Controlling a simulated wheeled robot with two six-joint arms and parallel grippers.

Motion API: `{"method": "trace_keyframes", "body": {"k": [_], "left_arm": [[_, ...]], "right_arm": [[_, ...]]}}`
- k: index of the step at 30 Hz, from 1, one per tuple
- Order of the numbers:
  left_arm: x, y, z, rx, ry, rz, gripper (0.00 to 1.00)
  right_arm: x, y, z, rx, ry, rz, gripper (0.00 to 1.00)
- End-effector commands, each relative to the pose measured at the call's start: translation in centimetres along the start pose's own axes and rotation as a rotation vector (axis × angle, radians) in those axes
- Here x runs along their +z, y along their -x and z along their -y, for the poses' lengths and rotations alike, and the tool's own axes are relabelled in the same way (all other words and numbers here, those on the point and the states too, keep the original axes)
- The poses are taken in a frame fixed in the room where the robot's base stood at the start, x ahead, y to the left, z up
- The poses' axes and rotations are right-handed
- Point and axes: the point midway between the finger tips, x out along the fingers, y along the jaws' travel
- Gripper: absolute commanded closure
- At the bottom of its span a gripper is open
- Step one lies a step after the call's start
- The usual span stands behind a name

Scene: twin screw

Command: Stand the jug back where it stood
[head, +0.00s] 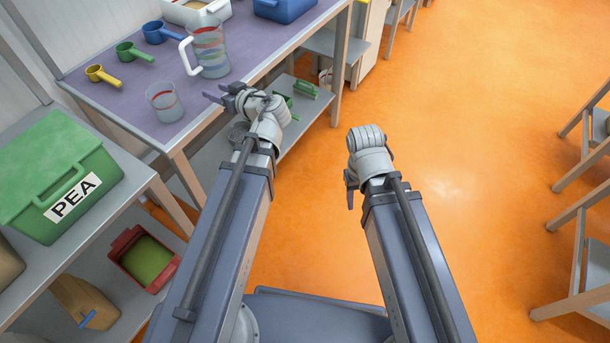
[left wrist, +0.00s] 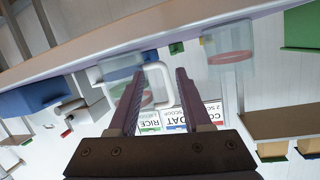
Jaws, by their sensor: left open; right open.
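The clear jug (head: 209,52) with a white handle (head: 187,56) and coloured bands stands upright on the purple tabletop (head: 110,98). My left gripper (head: 217,94) is open and empty near the table's front edge, in front of the jug and apart from it. In the left wrist view, the jug (left wrist: 118,82) shows beyond the fingers, its white handle (left wrist: 158,84) seen between the open jaws (left wrist: 166,72); the left finger covers part of it. My right gripper (head: 349,191) is over the floor, away from the table, its fingers partly hidden.
A clear cup (head: 164,102) with a red band stands left of my left gripper. Yellow (head: 102,75), green (head: 133,52) and blue (head: 160,33) scoops lie behind it. A green PEA bin (head: 62,175) is at left. Orange floor (head: 440,120) is open at right.

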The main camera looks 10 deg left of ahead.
Motion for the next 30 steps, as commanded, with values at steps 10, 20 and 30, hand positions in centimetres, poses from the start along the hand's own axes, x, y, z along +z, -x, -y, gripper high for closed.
{"method": "trace_keyframes", "body": {"k": [10, 20, 30], "left_arm": [[17.7, 15.5, -4.6, 0.395, -0.680, 0.722, 0.51], [23.4, 26.6, -4.8, 0.826, -1.064, 0.977, 0.51], [23.6, 27.1, -4.7, 0.850, -1.081, 0.987, 0.51]], "right_arm": [[0.0, 0.0, 0.0, 0.000, 0.000, 0.000, 0.50], [0.0, 0.0, 0.0, 0.000, 0.000, 0.000, 0.50], [0.0, 0.0, 0.0, 0.000, 0.000, 0.000, 0.50]]}}
